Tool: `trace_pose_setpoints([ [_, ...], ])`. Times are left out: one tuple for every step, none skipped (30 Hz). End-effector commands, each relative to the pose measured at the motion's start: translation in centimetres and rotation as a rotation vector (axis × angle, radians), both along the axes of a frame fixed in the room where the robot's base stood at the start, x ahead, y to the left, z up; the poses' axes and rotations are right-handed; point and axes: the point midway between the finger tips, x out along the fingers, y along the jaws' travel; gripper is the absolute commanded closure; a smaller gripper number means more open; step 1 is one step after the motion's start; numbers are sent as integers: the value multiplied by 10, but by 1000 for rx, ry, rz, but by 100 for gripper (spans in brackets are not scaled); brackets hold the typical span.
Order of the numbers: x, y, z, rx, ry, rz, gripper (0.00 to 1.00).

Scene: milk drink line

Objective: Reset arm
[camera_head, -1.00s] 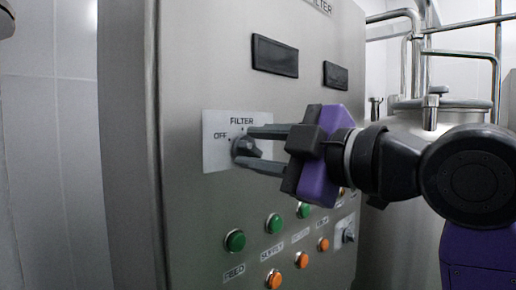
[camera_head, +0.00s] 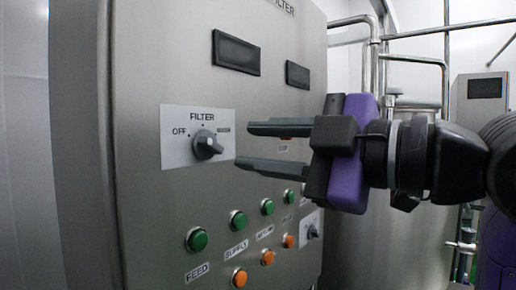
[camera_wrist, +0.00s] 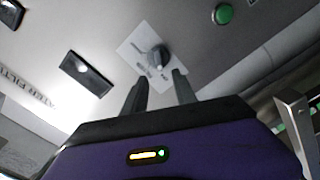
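My gripper (camera_head: 243,146) is open and empty in the head view. Its two dark fingers point left toward the panel, to the right of the rotary filter knob (camera_head: 207,145) and apart from it. The knob sits on a white plate (camera_head: 176,150) marked FILTER and OFF; its pointer is turned toward the lower right. In the wrist view the fingers (camera_wrist: 160,85) show apart, with the knob (camera_wrist: 158,57) beyond them on its plate.
The steel control cabinet (camera_head: 140,215) fills the left. Green buttons (camera_head: 197,239) and orange buttons (camera_head: 240,277) stand out below the knob. Two dark displays (camera_head: 236,53) are above. Pipes (camera_head: 374,60) and a steel tank (camera_head: 375,235) stand behind my arm.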

Motion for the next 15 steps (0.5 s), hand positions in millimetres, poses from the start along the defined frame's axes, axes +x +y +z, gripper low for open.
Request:
trace_pose_setpoints([
  [0, 0, 0, 3, 4, 0, 66],
  [0, 0, 1, 10, 9, 1, 66],
  [0, 0, 4, 33, 14, 3, 66],
  [0, 0, 9, 55, 14, 3, 66],
  [0, 0, 14, 81, 13, 1, 66],
  [0, -1, 22, 120, 8, -3, 66],
  [0, -3, 29, 154, 1, -7, 66],
  [0, -5, 37, 190, -8, -12, 66],
  [-1, -9, 49, 240, -24, -18, 66],
  [-1, -12, 56, 281, -31, -23, 66],
  [0, -16, 59, 324, -34, -29, 66],
  [3, -23, 62, 380, -35, -38, 66],
  [6, -28, 62, 423, -34, -46, 66],
  [8, -33, 62, 465, -30, -53, 66],
  [11, -40, 59, 514, -26, -62, 66],
])
